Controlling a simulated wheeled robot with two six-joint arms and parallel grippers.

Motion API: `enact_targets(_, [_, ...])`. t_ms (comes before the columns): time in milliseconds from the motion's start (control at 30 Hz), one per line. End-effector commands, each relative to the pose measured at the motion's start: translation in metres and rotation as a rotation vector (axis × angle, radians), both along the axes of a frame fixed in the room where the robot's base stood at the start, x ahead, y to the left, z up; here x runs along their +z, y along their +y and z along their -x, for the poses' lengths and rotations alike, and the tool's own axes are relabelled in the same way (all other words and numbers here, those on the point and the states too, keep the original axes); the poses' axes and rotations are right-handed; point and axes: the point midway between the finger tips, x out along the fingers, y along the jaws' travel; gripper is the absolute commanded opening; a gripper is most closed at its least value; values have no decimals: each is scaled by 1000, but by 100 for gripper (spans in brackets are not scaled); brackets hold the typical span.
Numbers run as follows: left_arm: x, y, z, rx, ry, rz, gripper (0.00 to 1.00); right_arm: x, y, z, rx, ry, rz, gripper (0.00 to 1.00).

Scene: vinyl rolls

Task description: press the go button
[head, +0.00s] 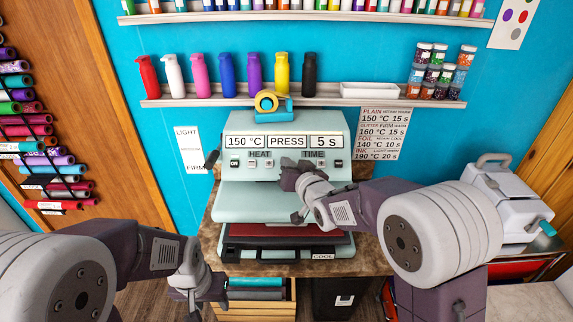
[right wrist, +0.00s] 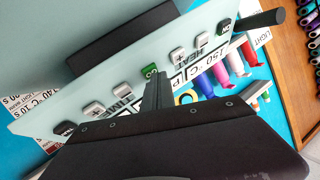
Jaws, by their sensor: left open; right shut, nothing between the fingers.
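The heat press (head: 240,205) stands on the bench, its display strip reading 150 °C, PRESS and 5 s. The green go button (right wrist: 150,73) shows in the right wrist view, midway between the HEAT and TIME buttons; in the head view my right gripper hides it. My right gripper (head: 288,168) is shut and empty, its fingertips at the panel. In the right wrist view its fingertips (right wrist: 154,84) are right at the go button; I cannot tell whether they touch it. My left gripper (head: 193,296) is open and empty, low in front of the bench.
Minus and plus buttons (right wrist: 95,109) and dark end buttons (right wrist: 65,127) flank the go button. The press has a dark side handle (head: 211,160). A tape dispenser (head: 271,106) sits on top. A crate of rolls (head: 254,308) is below the bench.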

Motion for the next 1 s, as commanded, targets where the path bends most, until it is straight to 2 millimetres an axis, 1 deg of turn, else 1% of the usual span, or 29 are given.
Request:
enact_targets(267, [1,0,0,0,0,0,47,1,0,1,1,2,1,0])
enact_targets(567, [4,0,0,0,0,0,47,12,1,12,2,1,1,0])
enact_targets(867, [4,0,0,0,0,0,47,13,0,13,1,1,1,0])
enact_targets(1000, [8,0,0,0,0,0,47,22,1,20,1,0,0,0])
